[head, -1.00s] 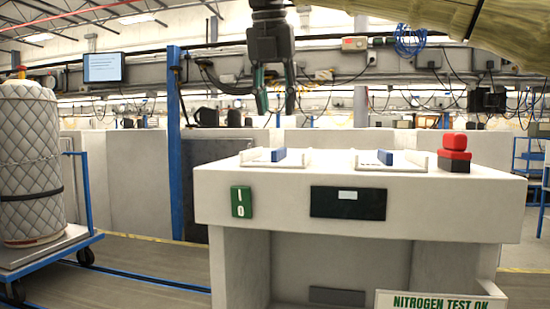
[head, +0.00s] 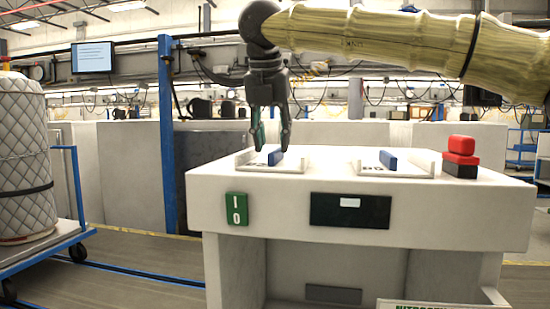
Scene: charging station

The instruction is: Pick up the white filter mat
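My gripper (head: 271,141) points straight down over the left white tray (head: 243,164) on the charging station. Its two fingers are apart, with nothing seen held between them. A blue block (head: 275,157) stands in this tray, just below the fingertips; I cannot tell whether they touch it. The right white tray (head: 425,168) holds a similar blue block (head: 388,159). I cannot make out a separate white filter mat; the low view angle hides most of the tray floors.
The white station (head: 285,212) has a red button (head: 461,148) at its right end, and a green switch (head: 237,208) and dark display (head: 350,209) on its front. A quilted tank (head: 22,160) stands on a blue cart at left.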

